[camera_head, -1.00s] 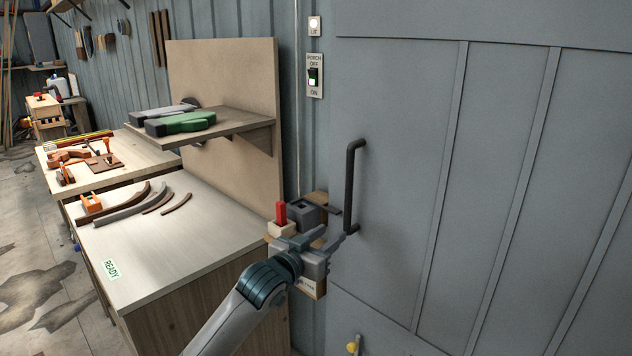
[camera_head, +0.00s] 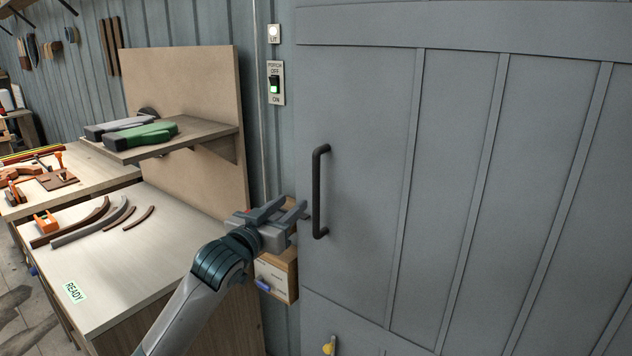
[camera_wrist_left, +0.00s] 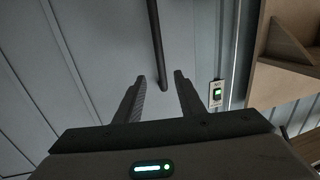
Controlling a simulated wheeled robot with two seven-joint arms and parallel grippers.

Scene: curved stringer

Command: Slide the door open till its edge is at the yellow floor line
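The grey panelled door (camera_head: 455,180) fills the right of the head view. Its dark vertical bar handle (camera_head: 318,192) is near the door's left edge; it also shows in the left wrist view (camera_wrist_left: 156,45). My left gripper (camera_head: 301,211) is just left of the handle's lower part. In the left wrist view its two fingers (camera_wrist_left: 160,90) are spread, with the handle's end beyond and between the tips and nothing held. The yellow floor line is not in view. My right gripper is not in view.
A workbench (camera_head: 150,265) with curved wood strips stands left of the door. A shelf (camera_head: 190,140) holds grey and green tools. A small wooden box (camera_head: 276,275) is on the wall below my gripper. A switch plate (camera_head: 275,83) is above. A yellow knob (camera_head: 327,349) shows low on the door.

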